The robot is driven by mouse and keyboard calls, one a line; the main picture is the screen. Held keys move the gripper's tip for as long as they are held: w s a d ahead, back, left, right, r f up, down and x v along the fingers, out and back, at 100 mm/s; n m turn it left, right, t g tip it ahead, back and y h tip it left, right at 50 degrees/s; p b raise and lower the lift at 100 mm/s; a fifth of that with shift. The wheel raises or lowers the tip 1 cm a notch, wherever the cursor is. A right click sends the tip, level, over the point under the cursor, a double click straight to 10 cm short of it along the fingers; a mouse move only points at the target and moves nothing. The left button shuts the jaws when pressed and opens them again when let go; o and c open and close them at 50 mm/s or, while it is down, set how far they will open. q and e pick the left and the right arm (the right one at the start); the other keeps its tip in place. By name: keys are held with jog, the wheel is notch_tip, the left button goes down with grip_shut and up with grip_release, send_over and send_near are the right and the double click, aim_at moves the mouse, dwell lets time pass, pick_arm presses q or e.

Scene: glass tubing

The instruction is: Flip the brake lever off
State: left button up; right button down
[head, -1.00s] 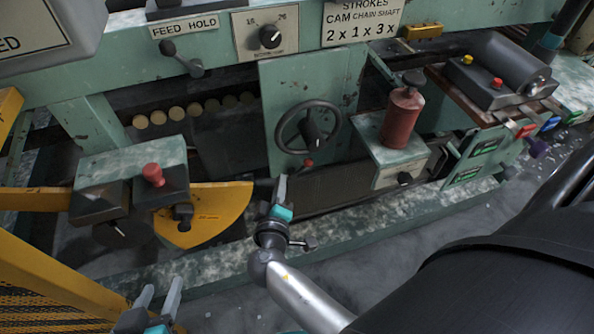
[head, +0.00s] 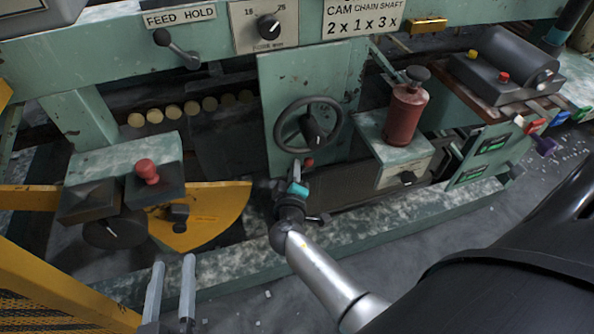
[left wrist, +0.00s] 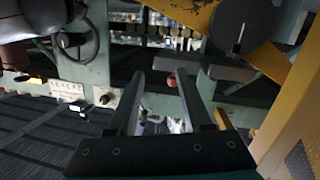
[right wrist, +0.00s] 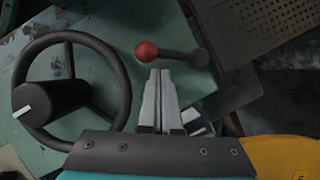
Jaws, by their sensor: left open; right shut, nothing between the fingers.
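A short dark lever with a red ball (right wrist: 147,51) stands out from the green panel beside the handwheel; I take it for the brake lever, though no label on it is readable. In the head view its red ball (head: 309,162) shows just below the handwheel. My right gripper (head: 297,168) is shut and empty. In the right wrist view its fingertips (right wrist: 160,74) are just below the lever arm, close to the ball; I cannot tell whether they touch. My left gripper (head: 171,270) is open and empty at the lower left, well away from the lever.
The handwheel (right wrist: 126,85) is left of my right fingers. A red canister (head: 404,116) on a green box stands to the right. At the left are a yellow sector plate (head: 215,222) and a box with a red knob (head: 146,170). Grey floor lies in front.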

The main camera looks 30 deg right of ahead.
jog(key=shift+s+d+f, duration=0.1)
jog(key=shift+d, duration=0.15)
jog(key=shift+d, duration=0.1)
dwell(0.3)
